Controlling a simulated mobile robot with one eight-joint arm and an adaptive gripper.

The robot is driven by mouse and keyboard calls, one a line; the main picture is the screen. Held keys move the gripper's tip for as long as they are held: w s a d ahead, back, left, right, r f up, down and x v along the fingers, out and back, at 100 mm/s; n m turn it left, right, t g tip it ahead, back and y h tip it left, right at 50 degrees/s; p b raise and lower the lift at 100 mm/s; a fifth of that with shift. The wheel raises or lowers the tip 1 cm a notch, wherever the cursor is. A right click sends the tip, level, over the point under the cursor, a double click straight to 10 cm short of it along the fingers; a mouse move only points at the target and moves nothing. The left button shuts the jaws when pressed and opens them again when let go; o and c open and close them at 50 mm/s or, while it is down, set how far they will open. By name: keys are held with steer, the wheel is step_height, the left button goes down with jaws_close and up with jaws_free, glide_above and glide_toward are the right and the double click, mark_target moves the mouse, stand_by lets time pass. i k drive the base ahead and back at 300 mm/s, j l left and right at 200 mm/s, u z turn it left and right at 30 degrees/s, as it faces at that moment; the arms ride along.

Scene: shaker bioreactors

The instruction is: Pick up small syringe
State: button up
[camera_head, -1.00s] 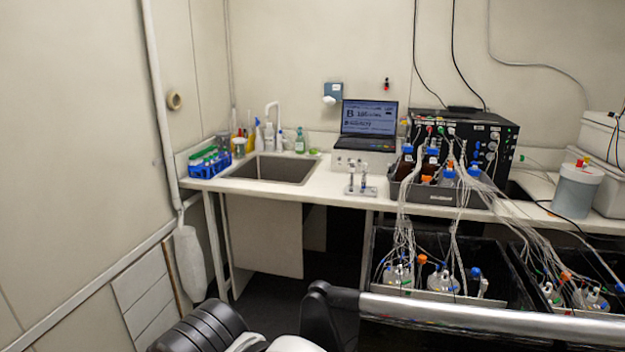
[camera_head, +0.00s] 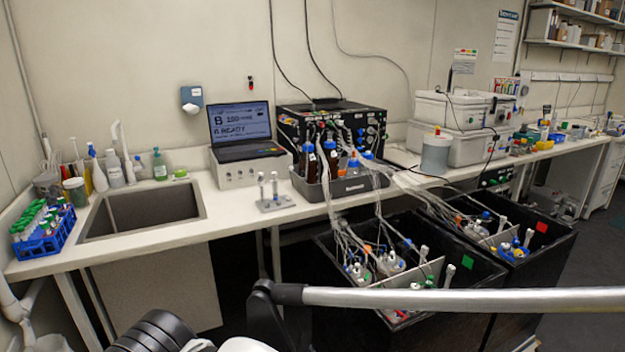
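Two slim, upright syringe-like items stand in a small grey rack (camera_head: 277,204) on the white bench, in front of the laptop. One is on the left (camera_head: 262,187) and one on the right (camera_head: 275,185). They are close together and similar in size, so I cannot tell which is the small syringe. Parts of my arm show along the bottom edge of the view, well below and in front of the rack. My gripper's fingertips are not in view, and nothing touches the rack.
A sink (camera_head: 142,212) and a blue tube rack (camera_head: 44,238) are at left. A laptop (camera_head: 240,132) sits behind the syringes. A grey tray (camera_head: 345,187) of bottles is close on their right. Black tubs (camera_head: 475,268) with tubed vessels stand below the bench. Bench left of the syringes is clear.

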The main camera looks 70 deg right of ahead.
mark_target(275, 189)
steer(key=i+l+z, duration=0.4)
steer(key=i+z, duration=0.4)
steer(key=i+l+z, duration=0.15)
steer(key=z, duration=0.25)
steer(key=i+j+z, duration=0.15)
steer(key=i+z, duration=0.25)
steer(key=i+j+z, duration=0.2)
steer(key=i+z, duration=0.2)
steer(key=i+l+z, duration=0.1)
steer(key=i, duration=0.35)
